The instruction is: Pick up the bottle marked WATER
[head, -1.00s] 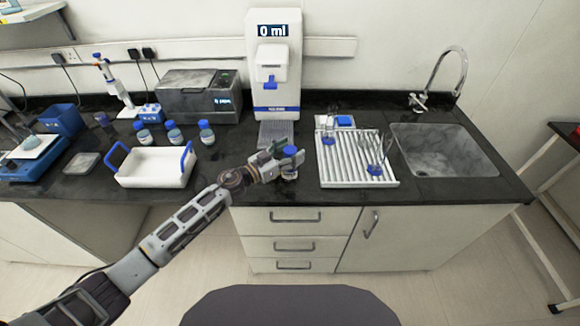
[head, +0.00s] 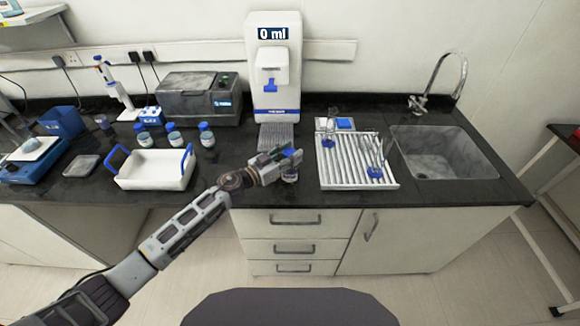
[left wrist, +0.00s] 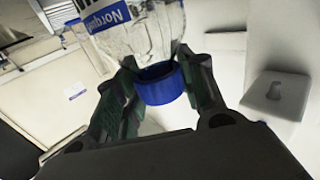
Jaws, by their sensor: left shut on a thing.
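A clear bottle with a blue screw cap stands near the front edge of the black counter; its body (head: 290,175) shows just below my left gripper (head: 288,157). In the left wrist view the bottle (left wrist: 140,38) shows a blue-and-white label, with its upper lettering cut off, so I cannot read WATER. My left gripper (left wrist: 158,95) is shut on the bottle, its fingers on either side of the blue cap (left wrist: 160,84). Whether the base still touches the counter is unclear. My right gripper is not in view.
Several blue-capped bottles (head: 173,134) stand behind a white tray with blue handles (head: 150,182). A dispenser reading 0 ml (head: 273,80) stands behind the gripper. A ribbed drying rack (head: 335,178) with glassware and a sink (head: 440,165) lie to the right.

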